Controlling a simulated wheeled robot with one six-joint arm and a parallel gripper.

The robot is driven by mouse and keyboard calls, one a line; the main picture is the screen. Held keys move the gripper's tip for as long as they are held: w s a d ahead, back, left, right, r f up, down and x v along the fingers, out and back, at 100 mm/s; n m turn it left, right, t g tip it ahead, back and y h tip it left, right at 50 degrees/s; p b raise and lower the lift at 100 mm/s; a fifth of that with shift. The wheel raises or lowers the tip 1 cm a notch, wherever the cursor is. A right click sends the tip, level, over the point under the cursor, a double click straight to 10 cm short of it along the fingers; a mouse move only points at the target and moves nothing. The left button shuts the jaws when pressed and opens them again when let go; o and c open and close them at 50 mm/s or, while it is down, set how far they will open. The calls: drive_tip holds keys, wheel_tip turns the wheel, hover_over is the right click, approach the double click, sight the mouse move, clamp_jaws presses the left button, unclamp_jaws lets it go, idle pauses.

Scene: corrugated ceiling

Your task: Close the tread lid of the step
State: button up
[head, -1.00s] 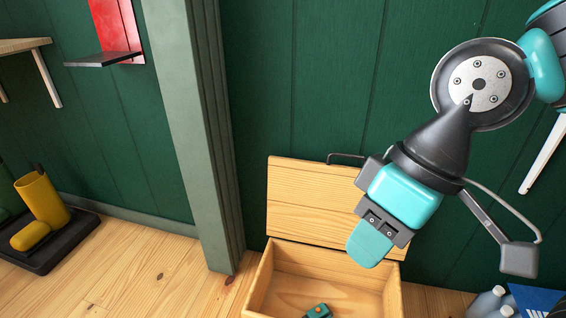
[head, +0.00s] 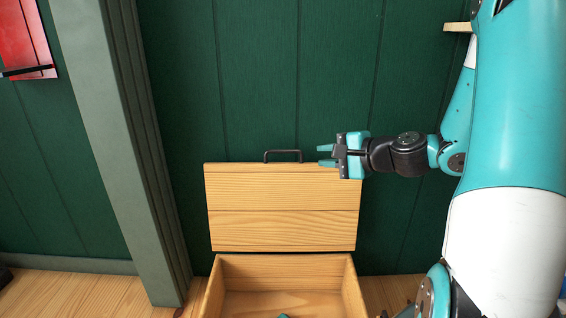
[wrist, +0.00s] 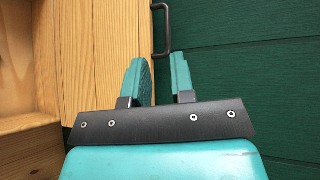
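The tread lid (head: 282,215) of the wooden step stands raised and upright at the back of the open box (head: 214,290), against the green wall. A dark bar handle (head: 283,152) sits on the lid's top edge; it also shows in the wrist view (wrist: 166,30). My gripper (head: 322,156) is at the lid's upper right corner, to the right of the handle and apart from it. In the wrist view, the lid's wood (wrist: 95,50) lies to the left of the fingers.
A teal item, mostly cut off, lies inside the box (head: 284,316). A grey-green post (head: 118,160) stands left of the step. A red panel with a dark ledge (head: 28,45) is at the upper left. Floor shows left of the box.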

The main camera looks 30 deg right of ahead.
drive_tip(key=d+m+h, duration=0.1)
drive_tip(key=d, duration=0.1)
drive_tip(key=b, duration=0.5)
approach(284, 152)
drive_tip(key=shift+m+t, duration=0.3)
drive_tip(key=shift+t, duration=0.1)
drive_tip(key=x, duration=1)
drive_tip(key=shift+a+f, duration=0.1)
drive_tip(key=shift+f, duration=0.15)
clamp_jaws()
